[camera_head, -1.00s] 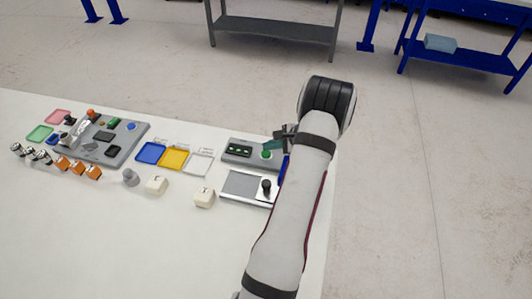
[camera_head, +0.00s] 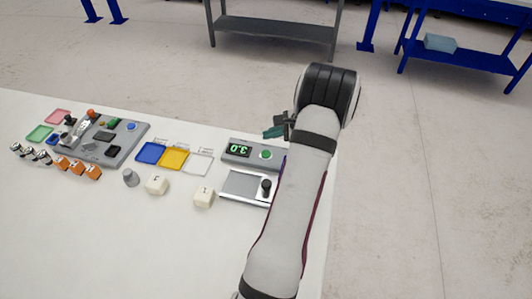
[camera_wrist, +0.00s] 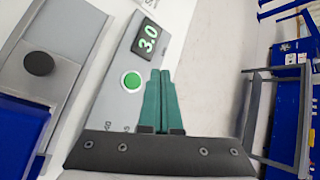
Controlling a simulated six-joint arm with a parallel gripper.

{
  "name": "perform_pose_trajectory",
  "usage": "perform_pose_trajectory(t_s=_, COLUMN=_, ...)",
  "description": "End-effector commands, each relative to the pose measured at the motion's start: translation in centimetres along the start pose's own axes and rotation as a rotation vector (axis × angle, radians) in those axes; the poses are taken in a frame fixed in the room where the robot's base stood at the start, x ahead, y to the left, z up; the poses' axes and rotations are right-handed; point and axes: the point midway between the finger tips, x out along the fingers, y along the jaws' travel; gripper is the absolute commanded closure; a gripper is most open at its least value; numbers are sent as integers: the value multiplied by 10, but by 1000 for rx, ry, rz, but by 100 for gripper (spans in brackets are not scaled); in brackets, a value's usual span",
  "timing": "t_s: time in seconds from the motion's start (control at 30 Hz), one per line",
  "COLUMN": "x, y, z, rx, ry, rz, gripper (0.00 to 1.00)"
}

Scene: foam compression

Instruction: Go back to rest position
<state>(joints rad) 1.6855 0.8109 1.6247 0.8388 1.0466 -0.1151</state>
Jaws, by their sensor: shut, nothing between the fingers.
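My gripper (camera_head: 272,132) is at the right end of the table, above and just behind the grey control box (camera_head: 228,159). In the wrist view its two green fingers (camera_wrist: 160,75) are pressed together with nothing between them. The box has a lit green button (camera_head: 266,154) and a display (camera_head: 239,150) reading 3.0. Both also show in the wrist view, the button (camera_wrist: 132,81) close to the left of the fingers and the display (camera_wrist: 148,38) beyond it. The fingers look apart from the button.
In front of the box is a grey press plate (camera_head: 240,184) with a black knob (camera_head: 266,186). Two foam cubes (camera_head: 157,185) (camera_head: 204,197), a grey cone-like piece (camera_head: 130,177) and coloured trays (camera_head: 173,158) lie to the left.

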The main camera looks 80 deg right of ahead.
Motion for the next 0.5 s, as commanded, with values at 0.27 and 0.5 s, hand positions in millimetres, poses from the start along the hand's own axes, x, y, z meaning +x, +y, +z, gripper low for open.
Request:
perform_pose_trajectory(t_s=0.27, x=0, y=0, z=0, rx=0, ry=0, rz=0, gripper=100)
perform_pose_trajectory(t_s=0.5, x=16, y=6, z=103, rx=-201, ry=-88, rz=137, gripper=100)
